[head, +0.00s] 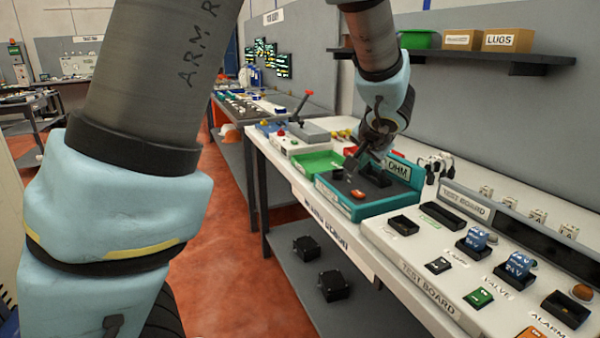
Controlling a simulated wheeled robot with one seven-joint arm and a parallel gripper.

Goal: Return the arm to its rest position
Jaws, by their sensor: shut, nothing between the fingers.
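My arm fills the left of the head view, and its far end reaches in from the top over the workbench. My gripper (354,163) points down and left, above the teal tray marked OHM (352,211). It looks shut and holds nothing that I can see. The fingertips are small and dark against the tray. I cannot tell whether they touch anything.
The white test board (410,262) with sockets and blue blocks covers the bench's near right. A green tray (319,162) stands left of the teal one. A shelf (490,57) with boxes hangs behind my arm. Open red floor (235,250) lies left of the bench.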

